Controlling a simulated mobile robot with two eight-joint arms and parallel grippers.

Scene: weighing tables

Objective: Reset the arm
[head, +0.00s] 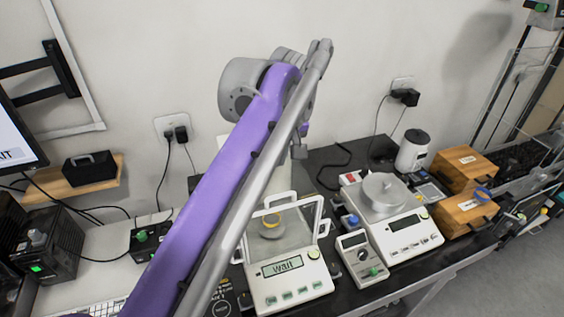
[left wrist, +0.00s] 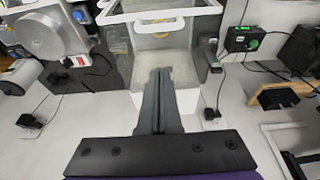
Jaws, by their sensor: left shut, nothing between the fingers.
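My left arm, purple and grey, reaches from the lower left of the head view up in front of the wall. Most of its gripper is hidden behind the arm in that view. In the left wrist view my left gripper (left wrist: 160,72) has its dark grey fingers together, with nothing between them. There its fingers overlap the image of the balance with the white-framed shield (head: 291,285), whose display reads "wait". A round object with a yellow rim (head: 272,219) is inside the shield. My right gripper is not in view.
A second balance (head: 408,238) with a round metal pan stands to the right. A small meter (head: 360,262) is between the balances. A monitor (head: 17,140) and black power unit (head: 49,246) stand left.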

